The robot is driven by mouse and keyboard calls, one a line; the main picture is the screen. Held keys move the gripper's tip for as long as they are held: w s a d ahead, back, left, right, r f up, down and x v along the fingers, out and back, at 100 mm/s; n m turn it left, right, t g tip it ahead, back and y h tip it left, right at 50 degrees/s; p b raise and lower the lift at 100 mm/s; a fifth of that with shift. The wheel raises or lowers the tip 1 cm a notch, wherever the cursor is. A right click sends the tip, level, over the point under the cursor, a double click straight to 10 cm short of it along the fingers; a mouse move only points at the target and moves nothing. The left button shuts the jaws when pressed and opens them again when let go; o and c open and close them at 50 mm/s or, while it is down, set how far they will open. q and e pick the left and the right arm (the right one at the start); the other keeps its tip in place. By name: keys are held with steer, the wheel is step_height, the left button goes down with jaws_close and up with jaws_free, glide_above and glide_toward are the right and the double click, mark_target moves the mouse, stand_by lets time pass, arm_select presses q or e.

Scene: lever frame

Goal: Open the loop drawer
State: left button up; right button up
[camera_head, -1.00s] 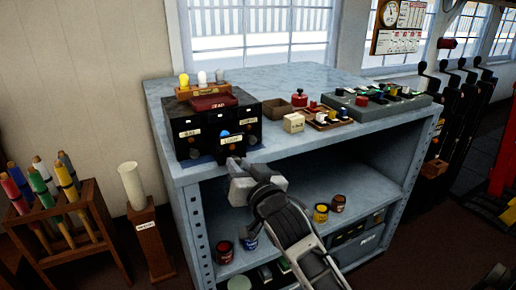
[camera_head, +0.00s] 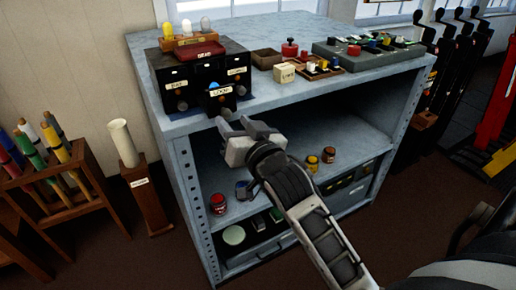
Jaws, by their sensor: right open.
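A black cabinet (camera_head: 161,83) with several labelled drawer fronts stands at the left end of the grey bench top. The middle drawer (camera_head: 231,95), whose small label seems to read LOOP, stands forward of the fronts beside it. A blue spot shows at its top, and a small knob low on its front. My right gripper (camera_head: 234,122) is open and empty, just below and right of that knob, at the bench's front edge. Whether a fingertip touches the drawer I cannot tell. My left gripper is out of view.
The bench top (camera_head: 290,38) also carries a small wooden box (camera_head: 266,59), a cream block (camera_head: 285,73) and a grey switch panel (camera_head: 368,54). Cans stand on the shelf (camera_head: 345,140) below. A rack of coloured rods (camera_head: 80,185) and a wooden post (camera_head: 148,205) stand left.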

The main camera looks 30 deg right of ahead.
arm_select(q)
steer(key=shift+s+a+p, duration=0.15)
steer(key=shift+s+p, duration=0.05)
steer(key=shift+p, duration=0.55)
arm_select(e)
steer(key=s+a, duration=0.1)
steer(key=s, duration=1.2)
steer(key=shift+s, duration=0.25)
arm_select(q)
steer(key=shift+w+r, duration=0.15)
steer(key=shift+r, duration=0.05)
